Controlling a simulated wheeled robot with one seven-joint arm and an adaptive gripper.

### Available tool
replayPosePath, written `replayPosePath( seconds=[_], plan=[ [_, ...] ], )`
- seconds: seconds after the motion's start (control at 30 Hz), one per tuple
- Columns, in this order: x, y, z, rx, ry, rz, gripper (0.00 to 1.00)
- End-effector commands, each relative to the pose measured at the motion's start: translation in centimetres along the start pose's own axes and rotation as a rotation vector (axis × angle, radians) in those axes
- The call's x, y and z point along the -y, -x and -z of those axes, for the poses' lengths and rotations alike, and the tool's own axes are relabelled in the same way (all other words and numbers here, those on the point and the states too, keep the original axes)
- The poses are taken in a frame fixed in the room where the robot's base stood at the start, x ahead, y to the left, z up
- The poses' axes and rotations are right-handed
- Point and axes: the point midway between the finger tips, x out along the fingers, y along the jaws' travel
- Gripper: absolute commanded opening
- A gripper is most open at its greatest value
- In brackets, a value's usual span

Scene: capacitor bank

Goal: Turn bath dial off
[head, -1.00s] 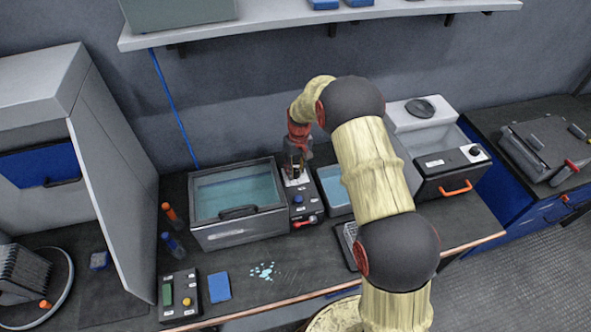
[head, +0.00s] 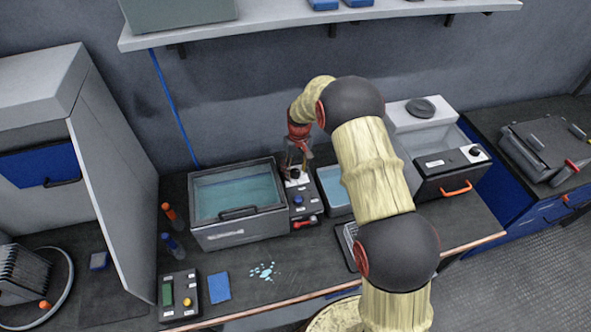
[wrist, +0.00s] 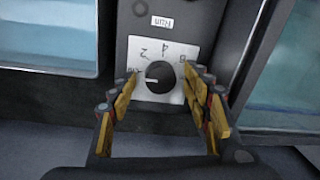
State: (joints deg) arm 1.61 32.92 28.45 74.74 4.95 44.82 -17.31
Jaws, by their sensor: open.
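The bath dial (wrist: 160,77) is a round black knob on a white plate with markings around it, on a dark control box. Its white pointer line points left in the wrist view, towards a label partly hidden by a finger. In the head view the dial (head: 294,173) shows on its white plate between the two baths. My gripper (wrist: 163,80) is open, with one yellow-padded finger at each side of the dial and space between them and the knob. In the head view my gripper (head: 293,158) is just behind and above the dial.
A large bath (head: 238,228) stands left of the control box (head: 305,211), a smaller bath (head: 335,190) to its right. The box also carries a blue button (head: 298,200) and a red lever (head: 304,223). A wall shelf (head: 285,32) hangs above.

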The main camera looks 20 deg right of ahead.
Motion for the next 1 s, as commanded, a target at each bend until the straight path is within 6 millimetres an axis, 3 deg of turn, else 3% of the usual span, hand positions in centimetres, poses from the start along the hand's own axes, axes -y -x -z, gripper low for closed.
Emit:
replayPosePath(
  seconds=[0.23,0.7,1.0],
  plan=[
    [0.0,1.5,0.1,-0.002,0.0,0.0,0.49],
    [0.0,10.1,0.1,-0.002,0.0,0.0,0.49],
    [0.0,12.0,0.0,0.0,0.0,0.0,0.49]
  ],
)
